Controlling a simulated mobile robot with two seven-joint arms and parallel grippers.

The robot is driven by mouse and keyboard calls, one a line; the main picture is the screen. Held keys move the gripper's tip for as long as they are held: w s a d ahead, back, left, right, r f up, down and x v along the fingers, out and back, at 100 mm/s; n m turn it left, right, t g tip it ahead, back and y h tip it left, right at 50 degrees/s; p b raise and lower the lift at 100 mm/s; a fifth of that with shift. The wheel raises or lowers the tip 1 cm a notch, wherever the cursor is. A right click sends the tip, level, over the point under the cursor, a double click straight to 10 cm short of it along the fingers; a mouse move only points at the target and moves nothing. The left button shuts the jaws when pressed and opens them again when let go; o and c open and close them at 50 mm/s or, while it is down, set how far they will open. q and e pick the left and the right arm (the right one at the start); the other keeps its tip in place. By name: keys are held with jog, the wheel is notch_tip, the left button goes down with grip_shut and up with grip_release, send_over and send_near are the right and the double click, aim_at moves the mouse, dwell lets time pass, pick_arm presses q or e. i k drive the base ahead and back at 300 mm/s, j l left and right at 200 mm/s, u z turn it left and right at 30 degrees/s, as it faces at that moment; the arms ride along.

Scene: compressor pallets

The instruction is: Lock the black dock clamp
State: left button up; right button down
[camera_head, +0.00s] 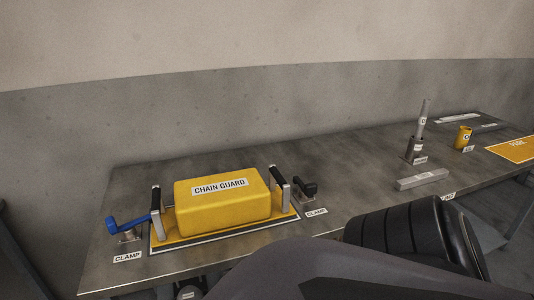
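The black dock clamp (306,187) stands on the workbench just right of the yellow chain guard, behind a label reading CLAMP. Its black handle is short in this view and points back toward the chain guard; I cannot tell whether it is locked. A second clamp with a blue handle (128,223) stands at the left end, its handle reaching toward the chain guard. The yellow chain guard (222,206) sits on its dock plate between the two clamps, with upright black-topped handles at both ends. Neither gripper is in view.
The grey workbench (352,184) runs to the right along the wall. On it are a grey bar (422,180), a dark holder with an upright tool (418,142), a yellow cylinder (462,137) and a yellow sheet (514,149). My arm link covers the lower right foreground.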

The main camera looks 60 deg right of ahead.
aim_at(309, 189)
jog(key=z, duration=2.2)
